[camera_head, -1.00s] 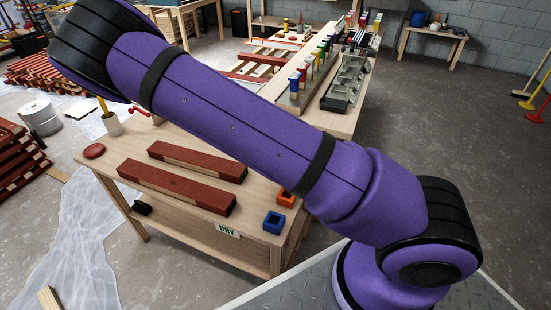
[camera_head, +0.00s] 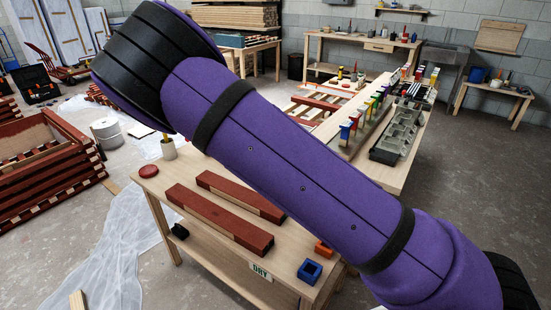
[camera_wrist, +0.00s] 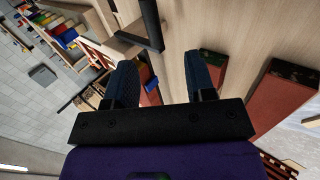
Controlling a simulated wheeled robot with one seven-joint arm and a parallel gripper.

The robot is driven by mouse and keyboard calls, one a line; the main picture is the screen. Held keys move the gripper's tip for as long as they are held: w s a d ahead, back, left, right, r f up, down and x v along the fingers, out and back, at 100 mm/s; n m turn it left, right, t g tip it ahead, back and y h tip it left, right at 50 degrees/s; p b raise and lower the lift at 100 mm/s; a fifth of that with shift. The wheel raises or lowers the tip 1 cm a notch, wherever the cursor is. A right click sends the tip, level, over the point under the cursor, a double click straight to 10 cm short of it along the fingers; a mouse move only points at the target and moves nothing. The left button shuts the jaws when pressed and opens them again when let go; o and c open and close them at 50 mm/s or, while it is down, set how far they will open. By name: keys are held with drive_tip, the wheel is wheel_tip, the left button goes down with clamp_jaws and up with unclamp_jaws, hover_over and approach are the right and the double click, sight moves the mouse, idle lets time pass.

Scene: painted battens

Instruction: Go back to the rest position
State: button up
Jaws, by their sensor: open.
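My gripper (camera_wrist: 162,85) shows in the wrist view with its two dark fingers apart and nothing between them. It is out of sight in the head view, where my purple arm crosses the picture. Two red-painted battens (camera_head: 220,219) lie side by side on the wooden table (camera_head: 295,285) marked DRY. Red battens also show in the wrist view (camera_wrist: 280,97), beyond and beside the fingers. I cannot tell the exact gap between the fingers and the table.
A blue square holder (camera_head: 309,271) and an orange one (camera_head: 324,249) stand at the table's right end. A red round lid (camera_head: 149,171) and a pencil cup (camera_head: 168,149) are at its left. A bench with coloured clamps (camera_head: 345,133) stands behind. Red battens are stacked left (camera_head: 45,190).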

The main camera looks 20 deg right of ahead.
drive_tip(key=s+a+r+m+g+y, duration=0.1)
drive_tip(key=s+r+m+y, duration=0.3)
drive_tip(key=r, duration=0.8)
drive_tip(key=s+r+m+g+y, duration=0.1)
drive_tip(key=s+r+m+y, duration=0.15)
drive_tip(key=s+r, duration=0.65)
drive_tip(key=s+d+r+m+t, duration=0.1)
drive_tip(key=s+d+r+t, duration=0.1)
drive_tip(key=s+r, duration=1)
wheel_tip(320, 180, up, 4)
drive_tip(key=shift+s+r, duration=0.15)
drive_tip(key=shift+s, duration=0.2)
idle(0.6)
